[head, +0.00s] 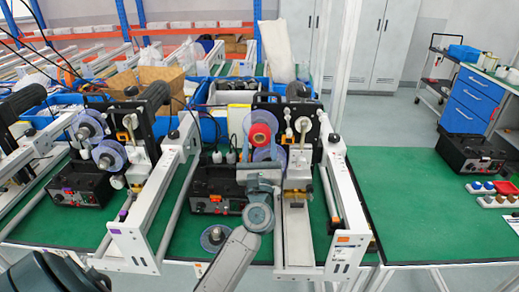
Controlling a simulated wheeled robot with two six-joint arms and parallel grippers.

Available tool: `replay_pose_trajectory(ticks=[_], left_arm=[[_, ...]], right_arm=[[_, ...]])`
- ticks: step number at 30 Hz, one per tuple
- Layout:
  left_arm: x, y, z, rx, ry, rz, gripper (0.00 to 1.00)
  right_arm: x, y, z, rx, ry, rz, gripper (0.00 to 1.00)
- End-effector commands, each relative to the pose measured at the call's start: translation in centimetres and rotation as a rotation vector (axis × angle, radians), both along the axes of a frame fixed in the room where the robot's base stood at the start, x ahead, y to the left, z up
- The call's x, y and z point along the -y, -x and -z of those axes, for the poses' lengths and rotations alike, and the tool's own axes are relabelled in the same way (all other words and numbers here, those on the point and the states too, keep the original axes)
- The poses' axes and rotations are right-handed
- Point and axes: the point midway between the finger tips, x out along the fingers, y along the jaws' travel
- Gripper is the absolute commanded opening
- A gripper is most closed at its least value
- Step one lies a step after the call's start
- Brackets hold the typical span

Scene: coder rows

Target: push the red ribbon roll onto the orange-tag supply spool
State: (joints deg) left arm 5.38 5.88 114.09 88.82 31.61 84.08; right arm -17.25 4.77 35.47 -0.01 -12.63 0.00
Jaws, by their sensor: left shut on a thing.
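The red ribbon roll (260,130) is in the middle of the head view, in front of the upper clear-flanged spool (248,122) of the middle coder. I cannot tell whether the roll is on the spool's hub or just in front of it. A second clear spool (269,154) sits below. An orange tag (342,239) is on the front end of this coder's white frame. My left gripper (259,162) reaches up from below and is shut on the red roll; its fingertips are hard to make out. My right gripper is not in view.
A purple-tagged coder frame (130,240) with its own spools (108,156) stands at left. A loose disc (215,237) lies on the green bench near the front. Black control boxes (215,190) flank the machines. The green bench at right (405,205) is largely clear.

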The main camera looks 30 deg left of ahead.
Motion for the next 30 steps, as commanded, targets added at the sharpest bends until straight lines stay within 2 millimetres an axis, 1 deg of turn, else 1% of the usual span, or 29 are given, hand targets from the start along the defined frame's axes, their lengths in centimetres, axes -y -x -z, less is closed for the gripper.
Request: replay_pose_trajectory(ticks=[12, 30], left_arm=[[-0.06, -0.09, -0.03, 0.0, 0.0, 0.0, 0.33], [-0.04, -0.1, 0.25, 0.0, 0.001, 0.0, 0.33]], right_arm=[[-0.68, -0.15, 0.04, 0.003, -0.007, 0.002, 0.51], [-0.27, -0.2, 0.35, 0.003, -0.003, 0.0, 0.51]])
